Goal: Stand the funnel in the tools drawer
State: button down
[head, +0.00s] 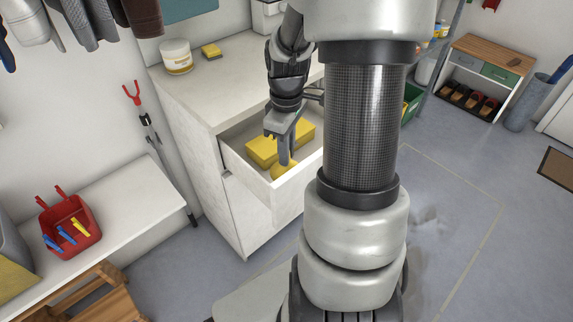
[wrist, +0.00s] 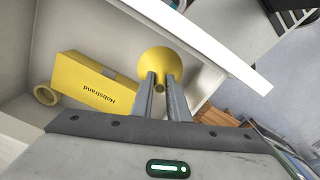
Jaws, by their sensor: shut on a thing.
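The yellow funnel (head: 283,170) is inside the open drawer (head: 262,196), near its front wall. Its wide mouth faces down and its narrow spout points up. My gripper (head: 285,150) comes down from above and is shut on the spout. In the wrist view the fingertips (wrist: 160,76) pinch the spout, and the funnel's cone (wrist: 163,62) flares out beyond them. I cannot tell whether the funnel's rim touches the drawer floor.
A yellow box (wrist: 95,84) lies in the drawer beside the funnel, with a yellow ring (wrist: 46,95) past its end. A tub (head: 176,57) and yellow sponge (head: 211,51) stand on the cabinet top. A red caddy (head: 70,228) sits on the left bench.

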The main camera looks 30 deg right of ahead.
jog(key=shift+f+b, duration=0.6)
jog(key=shift+f, duration=1.45)
jog(key=shift+f, duration=0.1)
jog(key=shift+f, duration=0.15)
jog(key=c, duration=1.7)
grip_release()
notch_tip(320, 180, up, 12)
jog(key=p, duration=0.3)
jog(key=shift+r+p, duration=0.25)
jog(key=shift+p, duration=0.1)
